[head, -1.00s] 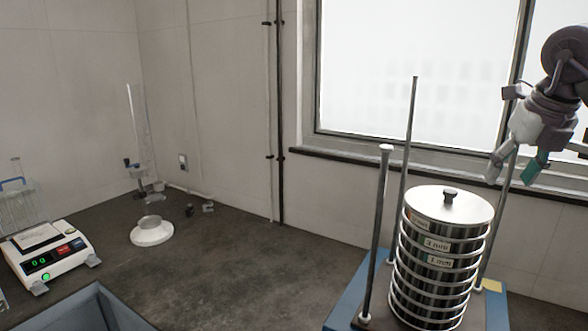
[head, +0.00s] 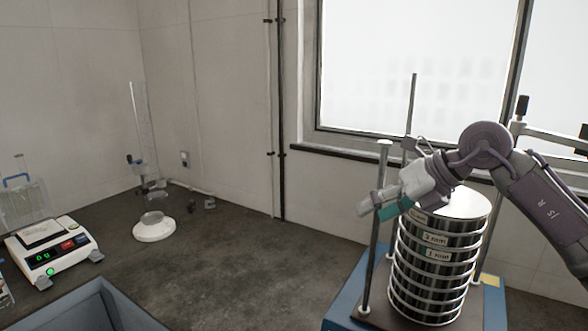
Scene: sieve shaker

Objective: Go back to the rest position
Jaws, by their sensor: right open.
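My right gripper (head: 376,211) hangs at the upper left of the sieve stack, its arm coming in from the right. Its fingers are apart with nothing between them, and they point left and down near the front left rod (head: 372,250). The stack of round metal sieves (head: 431,270) stands upright on the blue shaker (head: 343,294). Labels show on its upper rings. My gripper and forearm overlap the left part of its lid (head: 463,203) and hide the lid's knob. I cannot tell whether they touch the rod or lid. My left gripper is out of view.
A back rod (head: 412,105) rises behind my wrist, and a pale bar with black knobs (head: 522,106) shows behind my forearm. A balance (head: 48,252), a white round base (head: 154,230) and a glass cylinder (head: 146,125) stand at left. The middle bench is clear.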

